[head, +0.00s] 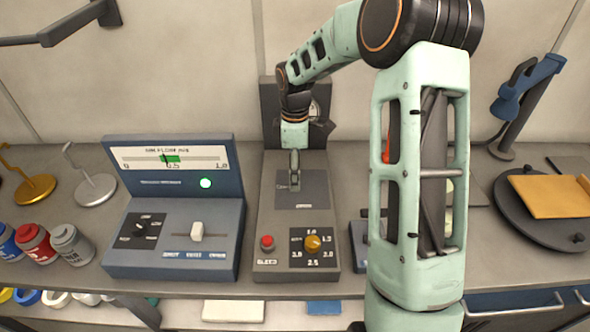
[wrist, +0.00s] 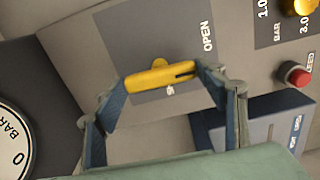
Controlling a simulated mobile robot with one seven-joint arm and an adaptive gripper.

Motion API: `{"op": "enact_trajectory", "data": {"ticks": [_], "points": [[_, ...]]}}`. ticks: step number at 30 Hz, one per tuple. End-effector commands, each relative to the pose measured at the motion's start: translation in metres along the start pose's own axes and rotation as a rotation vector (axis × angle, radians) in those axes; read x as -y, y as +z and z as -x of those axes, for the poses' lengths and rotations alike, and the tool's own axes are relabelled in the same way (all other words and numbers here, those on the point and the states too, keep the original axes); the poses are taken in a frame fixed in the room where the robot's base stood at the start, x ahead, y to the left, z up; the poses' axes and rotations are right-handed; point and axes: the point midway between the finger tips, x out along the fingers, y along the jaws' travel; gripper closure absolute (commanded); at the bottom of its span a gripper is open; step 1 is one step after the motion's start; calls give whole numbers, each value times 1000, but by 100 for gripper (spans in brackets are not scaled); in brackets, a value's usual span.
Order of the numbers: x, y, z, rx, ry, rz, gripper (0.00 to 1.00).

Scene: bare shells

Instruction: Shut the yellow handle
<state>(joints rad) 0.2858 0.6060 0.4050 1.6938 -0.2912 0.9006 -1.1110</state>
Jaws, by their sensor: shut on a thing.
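The yellow handle (wrist: 158,77) is a short bar on a grey plate (wrist: 180,35) of the console, in the wrist view. OPEN is printed to its right. Another label, partly covered, lies just below the bar. My gripper (wrist: 161,79) has one finger at each end of the bar and is shut on it lengthwise. In the head view my gripper (head: 294,178) reaches down onto the upper panel of the grey console (head: 265,215). The handle is hidden or too small to make out there.
The console carries a red button (head: 267,242) and an orange knob (head: 313,243). A dark gauge (head: 270,115) stands behind my gripper. A blue-grey meter box (head: 180,264) stands close on the left. A round dark plate (head: 515,208) lies to the right.

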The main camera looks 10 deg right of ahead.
Motion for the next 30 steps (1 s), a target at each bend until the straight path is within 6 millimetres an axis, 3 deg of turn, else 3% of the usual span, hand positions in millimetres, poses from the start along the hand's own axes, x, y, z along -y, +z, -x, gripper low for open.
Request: {"op": "enact_trajectory", "data": {"ticks": [11, 30], "points": [[0, -1, -1, 0, -1, -234, 59], [0, -1, -1, -1, -1, -842, 59]]}}
